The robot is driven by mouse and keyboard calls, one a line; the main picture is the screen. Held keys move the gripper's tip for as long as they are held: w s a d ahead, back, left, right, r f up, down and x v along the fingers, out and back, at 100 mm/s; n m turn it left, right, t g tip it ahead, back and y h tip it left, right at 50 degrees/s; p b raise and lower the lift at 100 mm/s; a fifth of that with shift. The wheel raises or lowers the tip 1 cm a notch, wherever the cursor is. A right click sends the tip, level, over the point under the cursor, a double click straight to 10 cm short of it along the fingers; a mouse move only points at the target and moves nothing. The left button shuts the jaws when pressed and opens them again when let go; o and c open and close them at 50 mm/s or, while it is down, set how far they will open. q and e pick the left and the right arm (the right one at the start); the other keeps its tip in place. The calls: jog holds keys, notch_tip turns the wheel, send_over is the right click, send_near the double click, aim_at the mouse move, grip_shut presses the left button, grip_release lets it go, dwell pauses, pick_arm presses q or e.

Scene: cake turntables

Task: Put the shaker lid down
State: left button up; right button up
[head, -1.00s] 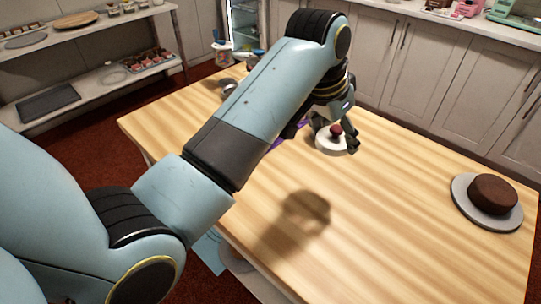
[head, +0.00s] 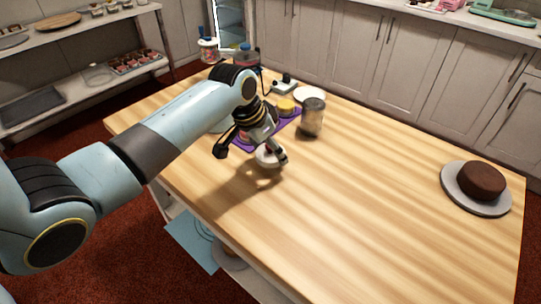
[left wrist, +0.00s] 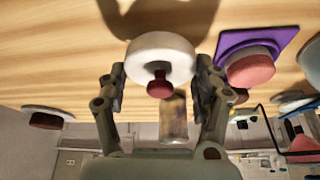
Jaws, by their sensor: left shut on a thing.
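The white round shaker lid with a dark red knob (head: 268,158) is in my left gripper (head: 261,157), over the left part of the wooden table. In the left wrist view the lid (left wrist: 162,55) sits between both fingers of my left gripper (left wrist: 158,80), knob toward the camera. The frames do not clearly show whether the lid touches the table. A clear jar with brownish contents, apparently the shaker (head: 312,119), stands upright on the table behind and right of the lid. It also shows in the left wrist view (left wrist: 174,122). My right gripper is not in view.
A purple mat (left wrist: 240,40) with a pink-red round thing (left wrist: 250,69) lies close by the lid. A yellow-topped thing (head: 286,106) is behind. A chocolate cake (head: 482,180) stands on a grey turntable (head: 453,195) at right. The table's middle is clear.

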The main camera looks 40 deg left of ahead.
aim_at(268, 154)
pick_arm(q)
notch_tip(268, 154, down, 2)
jog(key=shift+f, duration=0.25)
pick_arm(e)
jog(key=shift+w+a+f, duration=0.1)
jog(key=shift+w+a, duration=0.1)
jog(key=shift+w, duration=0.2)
pick_arm(q)
jog(key=shift+f, duration=0.1)
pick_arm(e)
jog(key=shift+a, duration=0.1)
pick_arm(q)
jog(key=shift+f, duration=0.15)
jog(key=o, duration=0.8)
jog(key=shift+o, duration=0.2)
